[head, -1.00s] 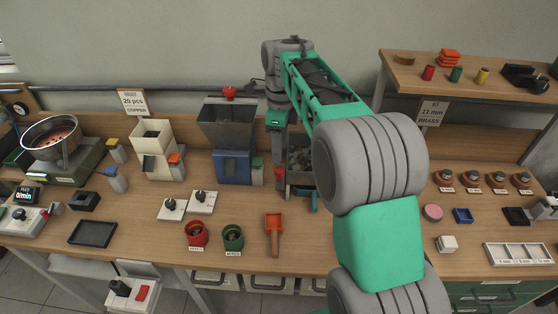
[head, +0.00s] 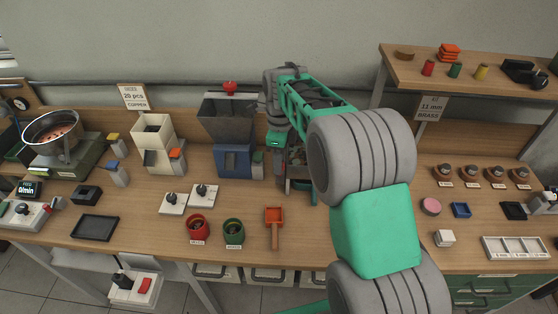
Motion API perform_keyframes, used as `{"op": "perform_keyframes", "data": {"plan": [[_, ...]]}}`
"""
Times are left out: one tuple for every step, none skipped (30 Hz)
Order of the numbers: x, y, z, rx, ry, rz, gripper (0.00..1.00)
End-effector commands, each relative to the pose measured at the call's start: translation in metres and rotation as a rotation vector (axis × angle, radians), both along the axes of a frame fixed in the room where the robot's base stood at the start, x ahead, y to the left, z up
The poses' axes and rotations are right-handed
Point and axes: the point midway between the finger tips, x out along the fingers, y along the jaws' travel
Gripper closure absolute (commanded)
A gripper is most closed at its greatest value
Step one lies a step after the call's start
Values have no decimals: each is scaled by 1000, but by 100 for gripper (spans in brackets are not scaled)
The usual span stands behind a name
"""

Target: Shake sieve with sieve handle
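A grey box-like sieve (head: 297,156) with small pieces in it stands right of the blue-based hopper in the head view. Its right side is hidden behind my arm. A teal piece at its front (head: 302,185) looks like the sieve handle. My gripper (head: 279,183) points down at the left front of the sieve, close to the teal piece. Its fingers are small and dark here. I cannot tell whether they touch the handle or are shut.
The grey hopper with a blue base (head: 233,163) stands close left of my gripper. An orange scoop (head: 274,216), a red cup (head: 197,226) and a green cup (head: 234,232) lie in front. A raised shelf (head: 470,80) is at the back right.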

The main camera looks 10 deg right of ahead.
Motion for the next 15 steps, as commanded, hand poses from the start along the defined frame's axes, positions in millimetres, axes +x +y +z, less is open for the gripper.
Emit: {"op": "perform_keyframes", "data": {"plan": [[0, 0, 0, 0, 0, 0, 74], [0, 0, 0, 0, 0, 0, 77], [0, 0, 0, 0, 0, 0, 80], [0, 0, 0, 0, 0, 0, 82], [0, 0, 0, 0, 0, 0, 85], [0, 0, 0, 0, 0, 0, 88], [0, 0, 0, 0, 0, 0, 91], [0, 0, 0, 0, 0, 0, 93], [0, 0, 0, 0, 0, 0, 96], [0, 0, 0, 0, 0, 0, 99], [0, 0, 0, 0, 0, 0, 100], [0, 0, 0, 0, -1, 0, 100], [0, 0, 0, 0, -1, 0, 100], [0, 0, 0, 0, -1, 0, 100], [0, 0, 0, 0, -1, 0, 100]]}}
